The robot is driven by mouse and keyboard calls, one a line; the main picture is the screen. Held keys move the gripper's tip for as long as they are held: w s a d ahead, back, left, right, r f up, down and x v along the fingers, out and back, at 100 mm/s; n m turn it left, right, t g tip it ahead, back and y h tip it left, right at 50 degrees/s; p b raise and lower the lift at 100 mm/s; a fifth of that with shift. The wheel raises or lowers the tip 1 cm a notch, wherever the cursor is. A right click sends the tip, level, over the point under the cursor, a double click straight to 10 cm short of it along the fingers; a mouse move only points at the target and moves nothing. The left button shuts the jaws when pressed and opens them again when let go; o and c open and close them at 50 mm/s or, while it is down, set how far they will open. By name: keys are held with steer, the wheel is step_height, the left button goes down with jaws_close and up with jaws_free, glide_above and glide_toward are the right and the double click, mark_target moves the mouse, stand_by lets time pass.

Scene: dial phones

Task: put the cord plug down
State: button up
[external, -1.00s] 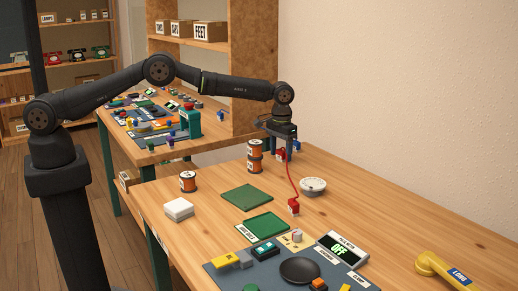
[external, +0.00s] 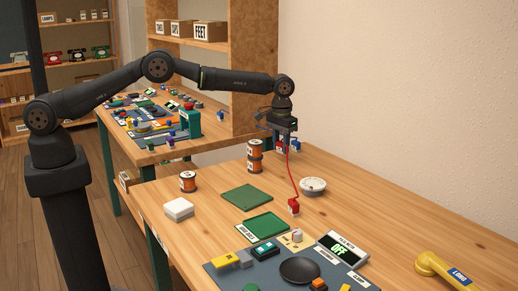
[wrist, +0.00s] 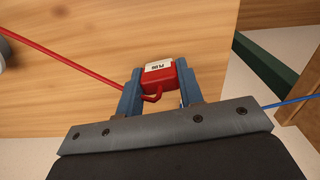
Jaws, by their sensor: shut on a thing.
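The red cord plug (wrist: 159,82) with a white label sits between the two blue fingers of my gripper (wrist: 158,90) in the wrist view. My gripper (external: 285,145) is shut on it, and in the external view it is above the far edge area of the wooden table. The plug is small and partly hidden by the fingers there. A red cord (external: 290,178) runs from it down to a red block (external: 293,207) on the table; the cord also shows in the wrist view (wrist: 60,58).
Stacked orange spools (external: 255,157) stand to the left. Green trays (external: 246,197) and a panel with a black dial (external: 300,270) are nearer. Bare tabletop lies to the right of the dish.

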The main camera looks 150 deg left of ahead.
step_height(320, 180, up, 7)
steer(key=shift+f, duration=0.15)
steer(key=w+d+r, duration=0.2)
steer(key=w+d, duration=1.1)
steer(key=d, duration=0.4)
steer(key=w+d+m, duration=0.1)
steer(key=w+d, duration=0.1)
steer(key=d, duration=0.8)
steer(key=w+d, duration=0.2)
steer(key=d, duration=0.8)
glide_above(238, 195)
step_height(238, 195, down, 6)
steer(key=shift+f, duration=2.25)
steer(key=shift+f, duration=0.1)
steer(key=o, duration=0.5)
steer(key=shift+f, duration=0.1)
steer(key=o, duration=0.5)
